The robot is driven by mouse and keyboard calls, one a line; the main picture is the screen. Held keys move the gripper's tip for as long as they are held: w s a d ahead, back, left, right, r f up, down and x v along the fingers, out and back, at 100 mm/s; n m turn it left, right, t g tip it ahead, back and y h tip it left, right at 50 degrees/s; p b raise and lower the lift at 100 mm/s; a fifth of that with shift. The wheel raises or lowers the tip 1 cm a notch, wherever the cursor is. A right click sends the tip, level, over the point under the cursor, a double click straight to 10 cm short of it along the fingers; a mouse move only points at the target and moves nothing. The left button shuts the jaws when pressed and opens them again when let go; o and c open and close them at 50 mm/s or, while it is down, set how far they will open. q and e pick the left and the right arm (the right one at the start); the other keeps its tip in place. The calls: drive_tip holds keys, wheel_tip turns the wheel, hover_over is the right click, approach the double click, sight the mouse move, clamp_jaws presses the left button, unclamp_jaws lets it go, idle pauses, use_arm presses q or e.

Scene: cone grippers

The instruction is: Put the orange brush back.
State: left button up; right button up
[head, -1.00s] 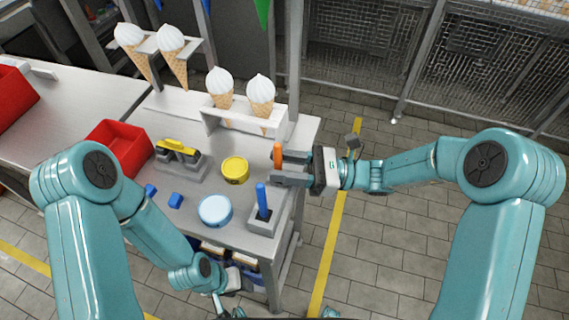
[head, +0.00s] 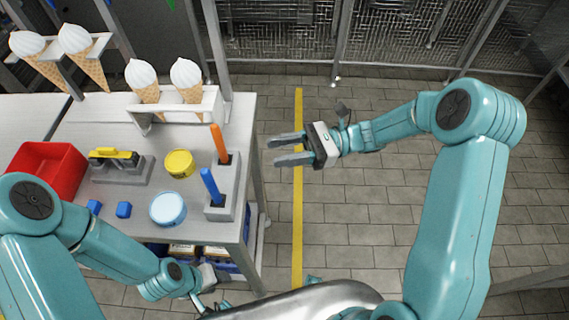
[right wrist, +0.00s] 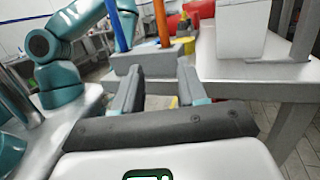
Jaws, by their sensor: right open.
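The orange brush (head: 219,143) stands in the rear of a grey holder (head: 223,211) near the table's right edge, its handle upright and leaning slightly. A blue-handled brush (head: 209,186) stands in the same holder, in front of it. Below the handles, both are hidden in the holder. My right gripper (head: 272,151) is open and empty over the floor, right of the table and apart from the brush. In the right wrist view the orange handle (right wrist: 161,24) rises beyond the open fingers. My left gripper (head: 206,298) is low before the table, its fingers too small to read.
On the table are a light-blue tub (head: 168,209), a yellow tub (head: 179,163), blue blocks (head: 124,210), a yellow-handled tool on a grey base (head: 118,167) and a red bin (head: 49,172). A white rack (head: 212,105) holds ice-cream cones behind. Floor right of the table is clear.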

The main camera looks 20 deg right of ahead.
drive_tip(key=s+f+n+h, duration=0.5)
drive_tip(key=f, duration=0.4)
drive_tip(key=s+f+n+h, duration=0.5)
drive_tip(key=f, duration=0.5)
drive_tip(key=s+f+n+h, duration=0.5)
drive_tip(key=f+n, duration=0.1)
drive_tip(key=f, duration=0.3)
drive_tip(key=shift+s+d+f+t+h, duration=0.3)
drive_tip(key=shift+s+d+t, duration=0.1)
drive_tip(key=shift+d, duration=0.05)
use_arm(q)
drive_tip(key=shift+r+p, duration=0.95)
drive_tip(key=shift+c, duration=0.4)
use_arm(e)
drive_tip(key=shift+r, duration=0.95)
